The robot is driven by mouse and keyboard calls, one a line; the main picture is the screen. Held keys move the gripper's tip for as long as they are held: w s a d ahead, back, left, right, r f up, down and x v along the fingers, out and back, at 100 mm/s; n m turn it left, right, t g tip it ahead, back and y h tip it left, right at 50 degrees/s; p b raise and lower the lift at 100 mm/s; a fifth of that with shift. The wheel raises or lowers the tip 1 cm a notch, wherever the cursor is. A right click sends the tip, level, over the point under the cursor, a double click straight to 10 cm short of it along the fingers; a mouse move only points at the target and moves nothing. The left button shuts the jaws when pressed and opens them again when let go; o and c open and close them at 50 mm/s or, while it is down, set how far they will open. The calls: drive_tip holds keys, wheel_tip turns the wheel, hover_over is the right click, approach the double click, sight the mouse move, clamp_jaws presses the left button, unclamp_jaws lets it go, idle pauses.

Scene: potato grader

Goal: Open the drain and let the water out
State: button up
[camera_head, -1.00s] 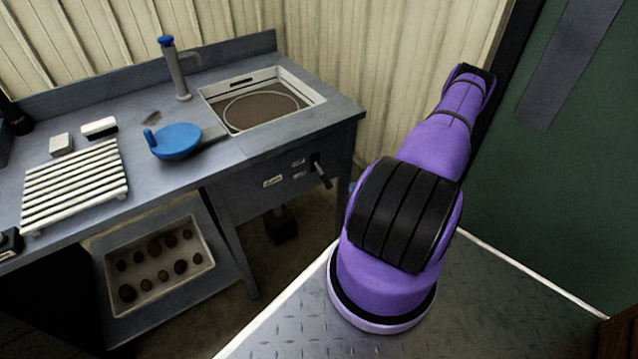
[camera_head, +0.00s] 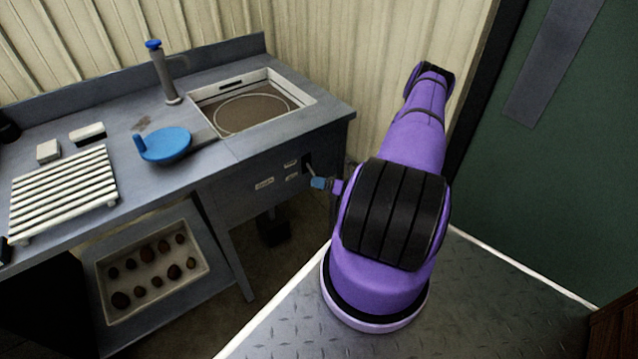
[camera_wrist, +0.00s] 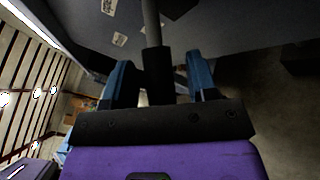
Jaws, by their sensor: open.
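The sink (camera_head: 290,92) is set into the right end of the grey bench and holds dark brown water. A drain lever sits on the bench's front panel below it, beside small white labels. In the wrist view the lever is a grey rod (camera_wrist: 152,22) with a black grip (camera_wrist: 154,62). My gripper (camera_wrist: 159,66) is open, with one blue finger on each side of the black grip. I cannot tell whether either finger touches it. In the head view my gripper (camera_head: 322,183) is at the front panel and partly covers the lever.
A blue round dish (camera_head: 166,145), a white slatted rack (camera_head: 65,190) and two small blocks lie on the bench. A tray (camera_head: 200,272) of potatoes sits on the lower shelf. A dark pedal-like object (camera_head: 273,230) is under the sink.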

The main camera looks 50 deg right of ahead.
drive_tip(key=shift+c, duration=0.5)
clamp_jaws()
drive_tip(key=shift+r, duration=0.1)
drive_tip(key=shift+s+a+r+m+g+h, duration=0.1)
drive_tip(key=shift+s+r+m+g+h, duration=0.1)
drive_tip(key=shift+r+m+g, duration=0.25)
drive_tip(key=shift+s+r+m+g+h, duration=0.15)
drive_tip(key=shift+r+m+g+h, duration=0.1)
drive_tip(key=shift+r+g, duration=0.35)
drive_tip(key=shift+s+r+m+g, duration=0.1)
drive_tip(key=shift+r+m+g, duration=0.5)
drive_tip(key=shift+r+g, duration=0.45)
drive_tip(key=g, duration=0.1)
drive_tip(key=r+m+g, duration=0.1)
drive_tip(key=r+g, duration=0.1)
drive_tip(key=shift+w+r+m+g, duration=0.2)
drive_tip(key=shift+w+m+g, duration=0.05)
drive_tip(key=shift+m+g, duration=0.05)
drive_tip(key=shift+w+r+m+g, duration=0.2)
drive_tip(key=shift+r+m+g, duration=0.1)
drive_tip(key=shift+r+g, duration=0.3)
drive_tip(key=shift+w, duration=0.1)
